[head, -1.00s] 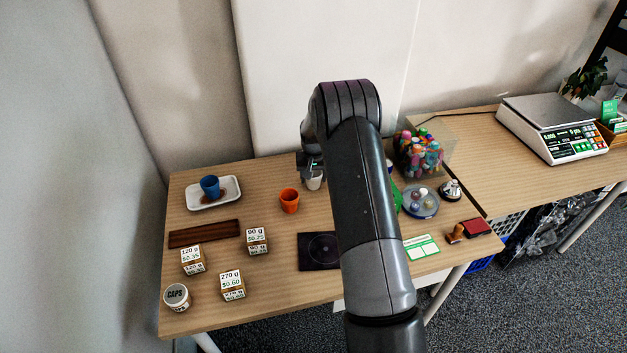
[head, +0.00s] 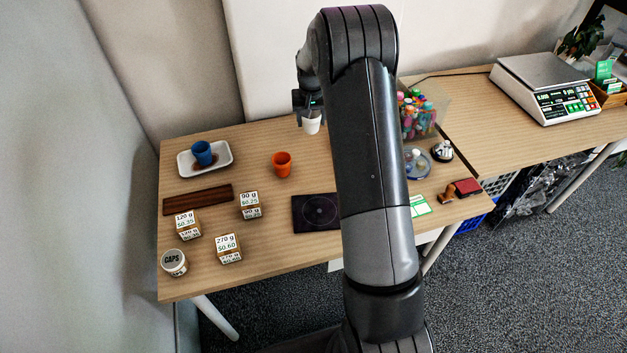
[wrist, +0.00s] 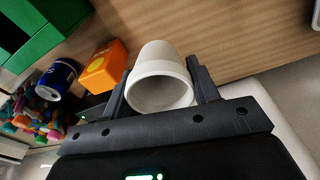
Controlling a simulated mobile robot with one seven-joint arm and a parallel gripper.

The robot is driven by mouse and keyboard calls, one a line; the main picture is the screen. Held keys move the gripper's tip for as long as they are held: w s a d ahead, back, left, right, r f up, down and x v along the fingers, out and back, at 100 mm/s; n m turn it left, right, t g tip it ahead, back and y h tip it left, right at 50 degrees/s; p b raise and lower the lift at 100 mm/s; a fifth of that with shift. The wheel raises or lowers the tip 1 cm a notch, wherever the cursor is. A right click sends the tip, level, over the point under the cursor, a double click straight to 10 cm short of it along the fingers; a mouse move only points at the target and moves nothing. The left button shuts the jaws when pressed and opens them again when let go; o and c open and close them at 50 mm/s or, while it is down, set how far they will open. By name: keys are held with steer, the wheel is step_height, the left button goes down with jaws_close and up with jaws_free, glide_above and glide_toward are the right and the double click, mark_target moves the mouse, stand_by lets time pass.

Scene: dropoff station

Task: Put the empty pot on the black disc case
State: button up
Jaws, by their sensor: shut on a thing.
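A white pot (head: 311,122) is held in my gripper (head: 310,112) above the back of the table. In the wrist view the pot (wrist: 160,75) sits between the two fingers of my gripper (wrist: 160,85), and its visible inside looks empty. The black disc case (head: 318,211) lies flat near the front middle of the table, with a faint round disc mark; my arm may cover its right edge. The gripper is behind the case, apart from it. An orange pot (head: 282,164) stands left of the gripper. A blue pot (head: 202,153) stands on a white tray (head: 226,161).
A dark wooden strip (head: 197,199), several price blocks (head: 228,248) and a caps jar (head: 174,262) occupy the left side. A clear bin of colourful caps (head: 418,116) stands at right. An orange box (wrist: 105,66) and blue can (wrist: 58,78) show in the wrist view.

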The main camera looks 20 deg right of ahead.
steer(key=s+d+r, duration=0.1)
steer(key=s+d, duration=0.1)
steer(key=s, duration=1.3)
steer(key=s+d, duration=0.2)
steer(key=s, duration=1.3)
glide_above(317, 209)
steer(key=f, duration=0.6)
steer(key=shift+s+f, duration=0.2)
steer(key=shift+a+f, duration=0.1)
steer(key=shift+f, duration=1.9)
steer(key=shift+f, duration=0.1)
steer(key=o, duration=1)
steer(key=shift+o, duration=0.2)
